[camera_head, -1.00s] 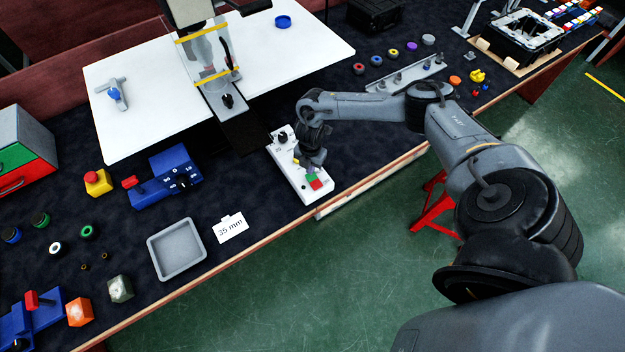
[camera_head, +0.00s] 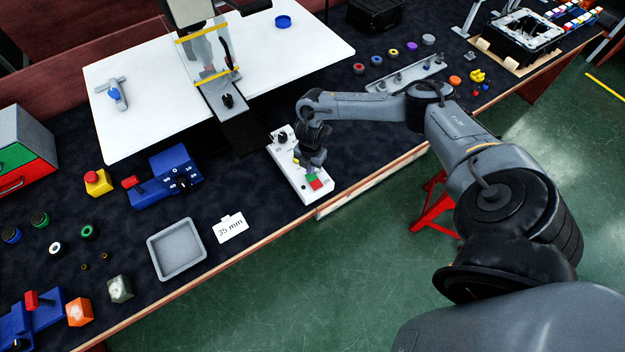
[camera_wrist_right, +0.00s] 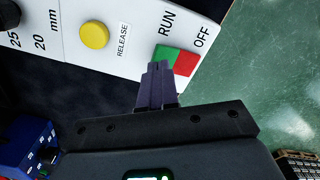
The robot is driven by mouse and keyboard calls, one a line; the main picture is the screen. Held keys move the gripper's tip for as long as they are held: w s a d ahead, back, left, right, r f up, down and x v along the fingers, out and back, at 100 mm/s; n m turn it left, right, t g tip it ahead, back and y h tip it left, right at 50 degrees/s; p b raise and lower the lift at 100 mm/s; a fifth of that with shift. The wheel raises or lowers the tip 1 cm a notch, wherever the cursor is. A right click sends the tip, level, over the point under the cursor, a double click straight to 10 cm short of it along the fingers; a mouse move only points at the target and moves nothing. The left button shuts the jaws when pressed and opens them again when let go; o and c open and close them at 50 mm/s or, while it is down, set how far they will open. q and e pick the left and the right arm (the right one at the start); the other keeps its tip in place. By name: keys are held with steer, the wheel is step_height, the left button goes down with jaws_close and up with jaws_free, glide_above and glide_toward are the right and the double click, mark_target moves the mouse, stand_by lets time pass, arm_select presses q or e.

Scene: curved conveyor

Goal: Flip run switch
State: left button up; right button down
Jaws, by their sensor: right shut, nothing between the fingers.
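The white control panel (camera_head: 286,174) lies on the dark table under my right arm. In the head view the right gripper (camera_head: 309,164) is over the panel, partly hidden by the wrist. My left gripper is not in view.
The panel also carries a yellow release button (camera_wrist_right: 95,35) and a black knob (camera_head: 282,138). A grey tray (camera_head: 177,249) and a 35 mm card (camera_head: 230,228) lie to the left. The table's front edge is close to the panel.

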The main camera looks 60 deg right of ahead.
steer(key=shift+f+b, duration=0.35)
steer(key=shift+f, duration=0.2)
steer(key=shift+f+b, duration=0.45)
steer(key=shift+f, duration=0.25)
stand_by(0.4)
steer(key=shift+r, duration=0.1)
step_height(320, 180, up, 2)
steer(key=shift+r+p, duration=0.1)
steer(key=shift+p, duration=1.05)
step_height(320, 180, up, 5)
steer(key=p, duration=0.4)
steer(key=shift+p, duration=0.4)
steer(key=shift+s+f, duration=0.1)
steer(key=shift+f, duration=0.1)
